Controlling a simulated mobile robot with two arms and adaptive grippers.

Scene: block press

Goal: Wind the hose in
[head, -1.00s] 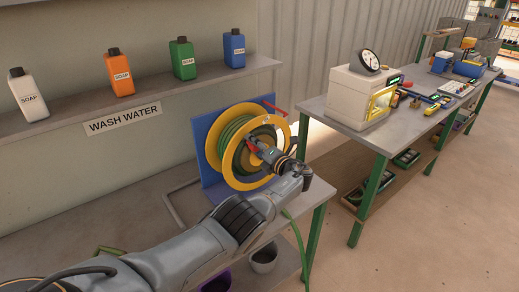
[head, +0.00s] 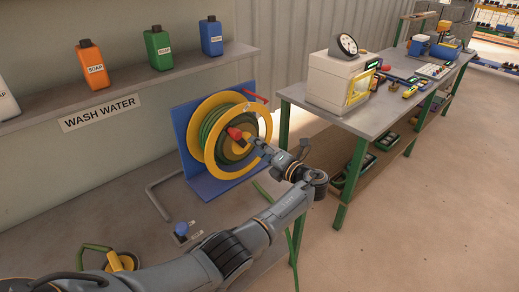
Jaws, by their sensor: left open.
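The hose reel (head: 258,109) has yellow rims and stands on a blue bracket (head: 186,146) on the bench. Green hose (head: 209,126) is wound on it. A loose length of green hose (head: 297,228) hangs over the bench's right edge toward the floor. A red crank knob (head: 235,133) sticks out at the reel's front. My left gripper (head: 252,142) is open just right of the knob, pointing at the reel; whether it touches the knob is hard to tell. My right gripper is not in view.
A shelf (head: 130,96) with soap bottles runs above the bench. A blue-knobbed valve (head: 181,229) and a yellow part with a green handle (head: 122,262) are on the bench at the front. A second table (head: 375,127) with a white press (head: 335,85) stands to the right.

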